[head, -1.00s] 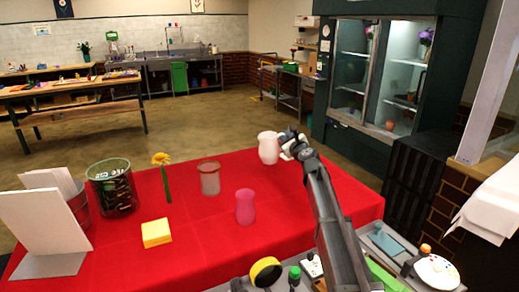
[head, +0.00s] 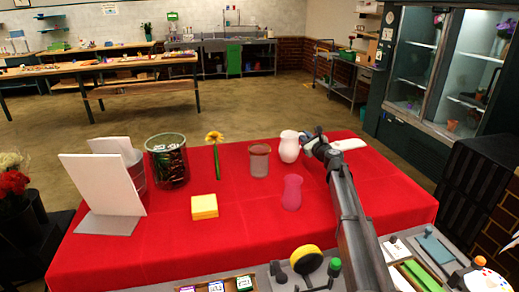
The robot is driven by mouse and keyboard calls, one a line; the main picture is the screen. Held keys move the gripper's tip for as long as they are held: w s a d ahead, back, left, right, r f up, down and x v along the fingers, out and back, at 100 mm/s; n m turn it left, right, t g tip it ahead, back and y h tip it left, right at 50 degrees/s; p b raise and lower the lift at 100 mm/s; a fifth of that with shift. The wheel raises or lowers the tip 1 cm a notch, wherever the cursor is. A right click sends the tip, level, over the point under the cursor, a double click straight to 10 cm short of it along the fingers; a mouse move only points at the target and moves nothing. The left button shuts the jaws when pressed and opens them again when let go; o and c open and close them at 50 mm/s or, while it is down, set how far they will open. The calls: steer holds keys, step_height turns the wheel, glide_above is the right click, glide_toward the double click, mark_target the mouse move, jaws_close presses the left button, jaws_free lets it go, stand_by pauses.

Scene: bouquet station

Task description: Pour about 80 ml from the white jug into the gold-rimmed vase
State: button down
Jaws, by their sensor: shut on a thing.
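The white jug (head: 289,148) is near the far edge of the red table, looking upright. My gripper (head: 305,143) is shut on it from its right side; the fingers are small and partly hidden. I cannot tell whether the jug's base touches the cloth. A greyish see-through vase (head: 259,162) with a brownish-gold rim stands just left of the jug and nearer to me, apart from it. It looks like the gold-rimmed vase. Its contents are not clear. A pink vase (head: 292,193) stands in front of the jug.
A yellow flower (head: 215,150), a dark glass container (head: 167,162), yellow pads (head: 204,207) and a white board (head: 103,187) stand to the left on the red cloth (head: 150,235). A pale flat thing (head: 348,144) lies right of my gripper. The cloth's front middle is clear.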

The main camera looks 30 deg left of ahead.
steer(key=shift+r, duration=0.1)
steer(key=shift+s+a+r+n+y, duration=0.15)
steer(key=shift+s+a+r+n, duration=0.15)
steer(key=shift+s+r+n, duration=0.45)
steer(key=shift+s+a+r+n+y, duration=0.15)
steer(key=shift+s+a+r+n, duration=0.2)
steer(key=shift+r+n, duration=0.55)
steer(key=s+a+r+n+y, duration=0.1)
steer(key=s+a+r+n, duration=0.2)
steer(key=s+r+n, duration=0.3)
steer(key=shift+s+r+n, duration=0.25)
steer(key=shift+r+n, duration=0.7)
steer(key=shift+n, duration=0.5)
steer(key=shift+a+y, duration=0.1)
steer(key=shift+y, duration=0.2)
steer(key=shift+s+a+r+n+g, duration=0.15)
steer(key=shift+s+a+r+n, duration=0.15)
steer(key=shift+s+r+n, duration=0.4)
steer(key=shift+s+a+r+n+g, duration=0.15)
steer(key=shift+s+a+r+n, duration=0.2)
steer(key=shift+n, duration=0.55)
steer(key=shift+s+a+r+n+g+y+p, duration=0.15)
steer(key=shift+s+a+n+y+p, duration=0.1)
steer(key=shift+s+n, duration=0.3)
steer(key=shift+s+a+r+n+g+y+p, duration=0.1)
steer(key=shift+s+a+r+n+g+y, duration=0.1)
steer(key=shift+s+n, duration=0.3)
steer(key=shift+f+m, duration=0.1)
steer(key=shift+m, duration=0.15)
